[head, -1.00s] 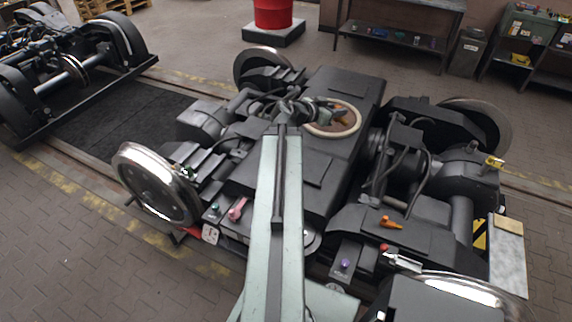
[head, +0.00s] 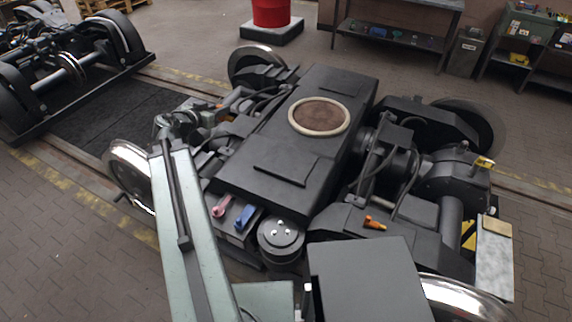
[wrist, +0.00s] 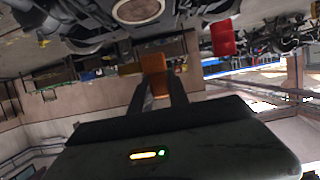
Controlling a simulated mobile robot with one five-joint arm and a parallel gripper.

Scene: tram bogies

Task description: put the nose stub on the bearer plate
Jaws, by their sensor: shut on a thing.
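My gripper (wrist: 163,82) is shut on an orange-brown block, which I take for the nose stub (wrist: 154,62). In the head view my gripper (head: 208,116) is small and partly hidden among the dark parts at the bogie's left side, and the held piece is hard to make out. A round brown disc with a cream rim (head: 320,116) lies on the bogie's flat black top, to the right of my gripper. It also shows at the top of the wrist view (wrist: 138,10). I cannot tell for sure which surface is the bearer plate.
A pink piece (head: 221,206), a blue piece (head: 243,218) and an orange piece (head: 375,223) sit on the bogie's near side. A shiny wheel (head: 128,172) stands at the left. A red drum (head: 270,12) and a shelf bench (head: 395,38) stand behind.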

